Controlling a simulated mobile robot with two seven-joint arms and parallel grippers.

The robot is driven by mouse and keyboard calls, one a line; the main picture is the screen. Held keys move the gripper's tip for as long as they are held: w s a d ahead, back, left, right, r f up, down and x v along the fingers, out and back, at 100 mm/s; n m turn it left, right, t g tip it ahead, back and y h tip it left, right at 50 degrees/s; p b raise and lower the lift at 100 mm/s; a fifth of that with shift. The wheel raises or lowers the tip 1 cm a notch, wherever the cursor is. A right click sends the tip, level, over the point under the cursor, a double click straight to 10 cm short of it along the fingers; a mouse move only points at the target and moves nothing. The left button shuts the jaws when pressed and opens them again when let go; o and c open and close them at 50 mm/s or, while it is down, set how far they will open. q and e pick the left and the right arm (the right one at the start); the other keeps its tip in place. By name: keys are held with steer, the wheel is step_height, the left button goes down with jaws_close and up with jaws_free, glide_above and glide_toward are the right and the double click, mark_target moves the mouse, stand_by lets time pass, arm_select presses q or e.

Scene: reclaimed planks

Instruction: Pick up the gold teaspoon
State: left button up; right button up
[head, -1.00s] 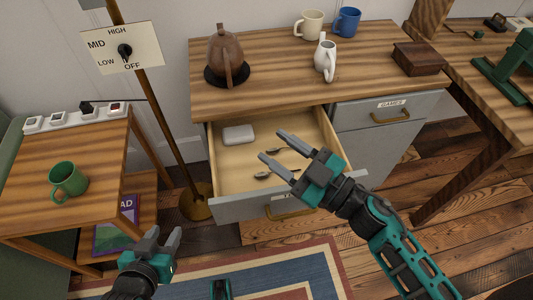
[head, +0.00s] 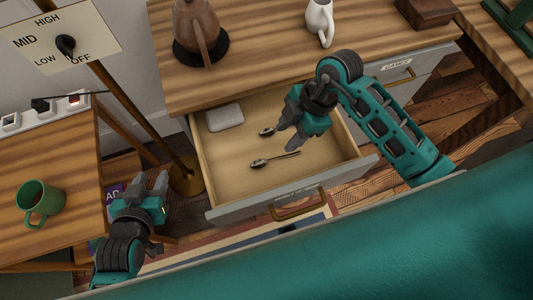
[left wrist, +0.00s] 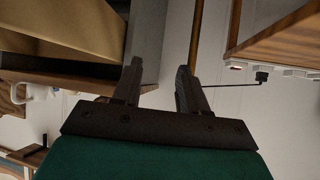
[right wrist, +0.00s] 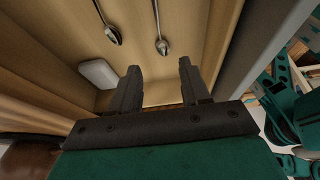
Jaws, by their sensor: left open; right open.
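Two small spoons lie in the open drawer (head: 225,170). The front spoon (head: 258,163) has its bowl to the left and its handle to the right; the back spoon (head: 266,132) is partly hidden by my right gripper. Both look greyish-brown, and I cannot tell which is the gold teaspoon. In the right wrist view, the front spoon (right wrist: 161,46) and back spoon (right wrist: 114,36) lie beyond the fingertips. My right gripper (head: 287,136) is open and empty above the drawer, over the spoons. My left gripper (head: 149,182) is open and empty, left of the drawer.
A white box (head: 225,117) lies in the drawer's back left corner. The drawer front (head: 240,209) has a brass handle. A lamp pole (head: 140,115) stands left of the drawer. A green mug (head: 38,203) sits on the side table. A brown kettle (head: 197,28) stands on the counter above.

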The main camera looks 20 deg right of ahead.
steer(key=b, duration=0.1)
glide_toward(267, 164)
steer(key=shift+w+a+f, duration=0.15)
steer(key=shift+a+f, duration=0.05)
steer(key=shift+f, duration=0.25)
steer(key=b+x, duration=0.1)
steer(key=x, duration=0.4)
steer(key=shift+a+f, duration=0.1)
steer(key=shift+f, duration=0.05)
steer(key=shift+c, duration=0.8)
steer(key=c, duration=0.5)
jaws_close()
